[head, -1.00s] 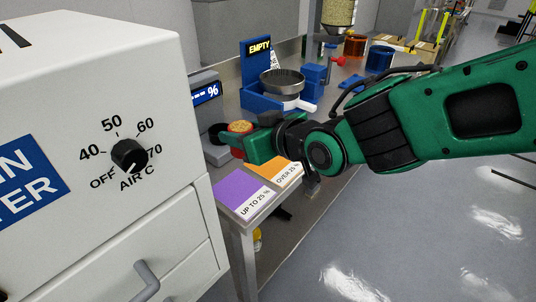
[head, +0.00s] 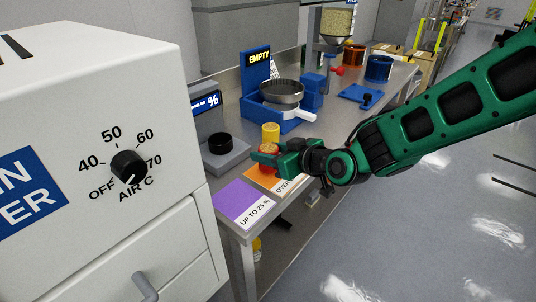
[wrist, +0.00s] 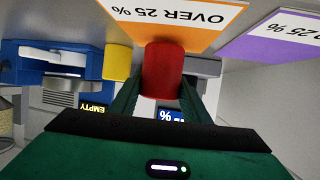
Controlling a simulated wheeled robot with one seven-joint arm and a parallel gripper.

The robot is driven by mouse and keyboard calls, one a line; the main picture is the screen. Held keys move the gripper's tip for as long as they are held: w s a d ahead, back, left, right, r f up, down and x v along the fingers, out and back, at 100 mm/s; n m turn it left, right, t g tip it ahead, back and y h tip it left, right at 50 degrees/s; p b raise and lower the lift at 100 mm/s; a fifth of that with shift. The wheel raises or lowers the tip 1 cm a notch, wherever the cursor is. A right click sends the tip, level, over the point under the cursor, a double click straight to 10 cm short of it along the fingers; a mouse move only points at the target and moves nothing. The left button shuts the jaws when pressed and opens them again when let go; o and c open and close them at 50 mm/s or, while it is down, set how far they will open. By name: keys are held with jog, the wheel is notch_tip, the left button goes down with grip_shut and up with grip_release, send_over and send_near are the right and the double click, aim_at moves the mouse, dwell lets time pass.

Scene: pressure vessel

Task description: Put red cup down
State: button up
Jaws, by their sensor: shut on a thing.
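The red cup (head: 268,161) with grainy yellowish contents is held upright between the fingers of my gripper (head: 264,156). In the wrist view the red cup (wrist: 162,72) sits between both green fingers (wrist: 160,98). The cup is at the orange "OVER 25 %" card (head: 257,180), which is partly hidden by my gripper. In the wrist view it overlaps the edge of that orange card (wrist: 140,22). I cannot tell whether its base touches the card. The purple "UP TO 25 %" card (head: 238,198) lies next to it, empty.
A yellow cup (head: 270,133) stands just behind the red one. A grey meter (head: 230,157) with a black round top and "%" display is to the left. A blue stand marked "EMPTY" (head: 257,62) holds a sieve pan (head: 282,92). The white oven (head: 95,130) fills the left.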

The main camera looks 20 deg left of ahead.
jog(key=shift+f, duration=0.4)
jog(key=shift+f, duration=0.15)
jog(key=o, duration=1.2)
jog(key=shift+s+d+r, duration=0.1)
jog(key=shift+d+r, duration=0.1)
jog(key=shift+r, duration=0.05)
jog(key=v, duration=1.1)
jog(key=shift+s+d, duration=0.15)
jog(key=shift+d, duration=0.1)
